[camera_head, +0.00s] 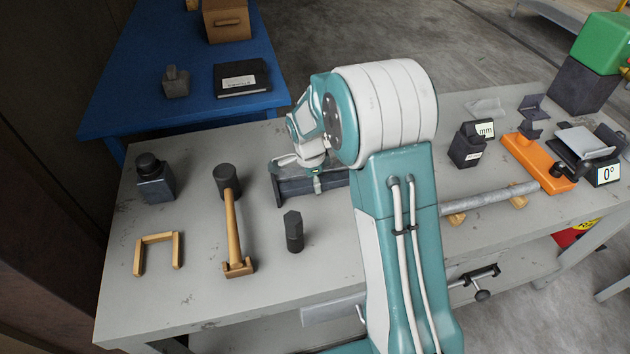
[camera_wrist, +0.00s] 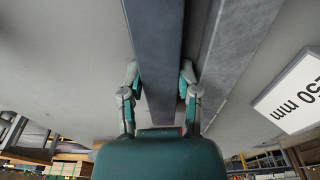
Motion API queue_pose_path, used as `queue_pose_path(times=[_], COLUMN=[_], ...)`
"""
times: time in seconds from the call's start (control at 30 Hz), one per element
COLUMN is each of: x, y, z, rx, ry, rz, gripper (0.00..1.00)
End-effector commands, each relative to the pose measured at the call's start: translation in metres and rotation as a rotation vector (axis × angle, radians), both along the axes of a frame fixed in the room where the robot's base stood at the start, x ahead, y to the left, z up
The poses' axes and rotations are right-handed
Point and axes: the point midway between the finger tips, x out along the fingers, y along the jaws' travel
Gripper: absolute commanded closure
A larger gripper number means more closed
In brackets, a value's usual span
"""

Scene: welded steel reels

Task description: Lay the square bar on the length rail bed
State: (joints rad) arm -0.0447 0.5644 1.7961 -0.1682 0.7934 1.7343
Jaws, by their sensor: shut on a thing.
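The dark square bar (camera_wrist: 154,45) runs away from me between the two fingers of my gripper (camera_wrist: 160,78) in the wrist view. My gripper is shut on it. A lighter grey beam, apparently part of the length rail bed (camera_wrist: 235,50), runs close beside it on the right. I cannot tell whether the bar touches or rests on it. In the head view, my gripper (camera_head: 316,179) is low over the bench, and a dark bar (camera_head: 296,190) shows below it. My arm hides the bar's right part and much of the bed.
A round steel bar (camera_head: 490,198), mm display (camera_head: 486,129) and orange block (camera_head: 537,160) lie right of my arm. A blue table (camera_head: 140,110) is behind.

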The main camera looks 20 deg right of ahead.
Motion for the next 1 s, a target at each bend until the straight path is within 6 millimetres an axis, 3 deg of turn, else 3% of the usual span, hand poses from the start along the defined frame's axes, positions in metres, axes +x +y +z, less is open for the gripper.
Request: queue_pose_path(times=[0.2,0.23,0.3,1.0], x=[0.0012,0.0012,0.0011,0.0003], y=[0.0,0.0,0.0,0.0], z=[0.0013,0.0013,0.0011,-0.0015], rx=[0.0,0.0,0.0,0.0], ry=[-0.004,-0.004,-0.004,0.001], rz=[0.0,0.0,0.0,0.0], gripper=[1.0,0.44,0.17,0.17])
